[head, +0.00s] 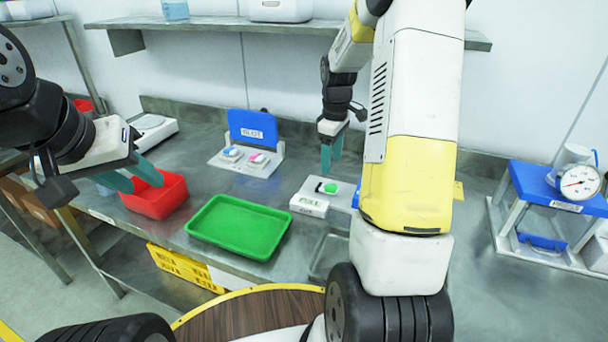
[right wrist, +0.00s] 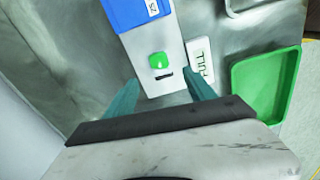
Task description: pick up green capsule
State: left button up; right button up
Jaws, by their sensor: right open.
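The green capsule (head: 330,188) sits on a pale plate beside a dark slot, right of centre in the head view. It shows as a small green piece with a white spot in the right wrist view (right wrist: 158,61). My right gripper (head: 332,158) is open and empty, above and behind the capsule in the head view. In the right wrist view its teal fingertips (right wrist: 160,88) are spread, with the capsule ahead of the gap between them. My left gripper (head: 135,178) is open, its fingers at the red bin (head: 170,200).
A white block marked FULL (head: 309,206) lies right beside the capsule's plate. A green tray (head: 211,246) is to the left. A blue-backed stand (head: 253,128) holds a blue and a pink piece. A gauge stand (head: 560,187) is at right. Bare steel bench lies between.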

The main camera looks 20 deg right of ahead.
aim_at(329, 185)
jog(key=shift+w+f+n, duration=0.15)
jog(key=shift+w+f, duration=0.1)
jog(key=shift+f, duration=0.2)
jog(key=shift+w+f+n, duration=0.15)
jog(key=shift+w+f, duration=0.05)
jog(key=shift+f, duration=0.25)
jog(key=f, duration=0.7)
jog(key=shift+s+f, duration=0.2)
jog(key=shift+f, duration=0.1)
grip_shut()
jog(key=shift+r, duration=0.15)
